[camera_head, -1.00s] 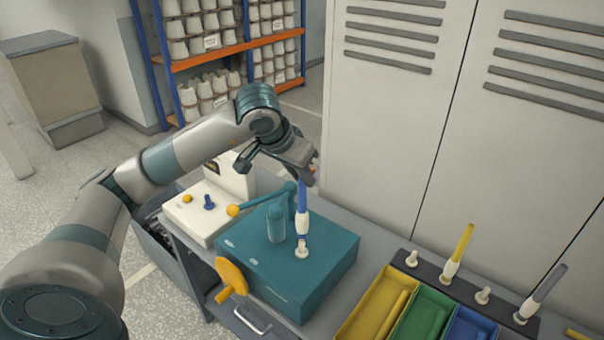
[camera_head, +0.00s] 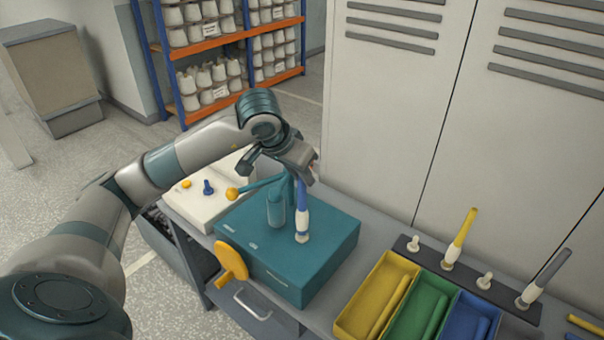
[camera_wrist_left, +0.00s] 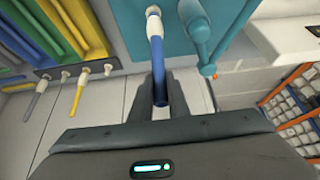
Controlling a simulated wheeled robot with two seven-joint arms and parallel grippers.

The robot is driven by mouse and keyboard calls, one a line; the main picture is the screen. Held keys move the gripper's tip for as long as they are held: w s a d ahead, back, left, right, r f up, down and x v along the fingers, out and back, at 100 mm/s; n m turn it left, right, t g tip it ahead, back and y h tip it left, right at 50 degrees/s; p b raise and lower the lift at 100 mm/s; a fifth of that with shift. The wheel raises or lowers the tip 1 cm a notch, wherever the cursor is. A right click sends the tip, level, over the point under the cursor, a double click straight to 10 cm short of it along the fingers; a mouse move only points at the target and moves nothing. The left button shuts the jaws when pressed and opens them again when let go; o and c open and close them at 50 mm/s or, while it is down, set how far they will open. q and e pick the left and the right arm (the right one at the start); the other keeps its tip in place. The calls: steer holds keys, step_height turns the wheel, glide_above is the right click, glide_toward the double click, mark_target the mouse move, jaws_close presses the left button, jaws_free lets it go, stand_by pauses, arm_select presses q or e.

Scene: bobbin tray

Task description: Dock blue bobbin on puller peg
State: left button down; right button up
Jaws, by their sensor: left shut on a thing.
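The blue bobbin (camera_head: 303,193) stands upright, with a blue upper shaft and a white lower part. Its lower end meets the white puller peg (camera_head: 302,238) on top of the teal box (camera_head: 315,258); how far it sits over the peg is hard to tell. My left gripper (camera_head: 308,172) is shut on the top of the blue shaft. In the left wrist view the shaft (camera_wrist_left: 161,88) runs between the gripper's fingers (camera_wrist_left: 160,95), and its white end reaches the peg (camera_wrist_left: 152,10). My right gripper is not in view.
Right are colored bins (camera_head: 382,300) and a peg rail with yellow (camera_head: 461,238) and grey bobbins (camera_head: 545,277).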

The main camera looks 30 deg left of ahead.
arm_select(q)
steer(key=shift+b, duration=0.85)
stand_by(1.5)
steer(key=shift+f+b, duration=0.55)
steer(key=shift+b, duration=0.1)
steer(key=c, duration=2)
jaws_free()
steer(key=shift+p+v, duration=1.8)
steer(key=shift+v, duration=3.75)
